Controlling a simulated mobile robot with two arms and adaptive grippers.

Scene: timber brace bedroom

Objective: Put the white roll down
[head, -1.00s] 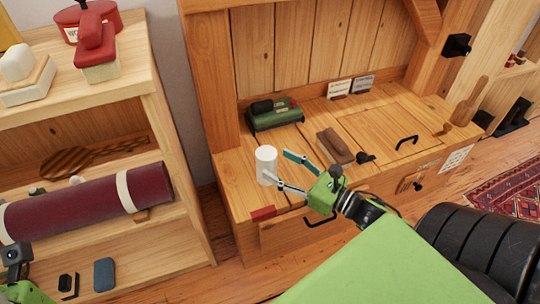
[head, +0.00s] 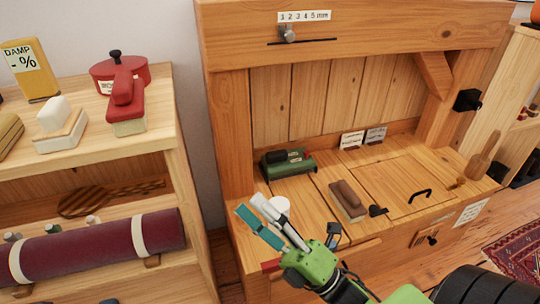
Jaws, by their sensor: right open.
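The white roll (head: 283,204) stands on the wooden bench top (head: 319,205) near its left front part. My right gripper's fingers hide part of it in the head view. My right gripper (head: 252,208) is open, with one teal-faced finger and one pale finger pointing up and left. The fingers lie in front of the roll in the picture and do not close on it. Whether a finger touches the roll cannot be told. My left gripper is not in view.
A green device (head: 287,163) sits at the back left of the bench, and a brown brush (head: 348,200) lies right of the roll. A black handle (head: 420,195) is on the bench panel. A shelf (head: 163,119) with a maroon roll (head: 95,248) stands left.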

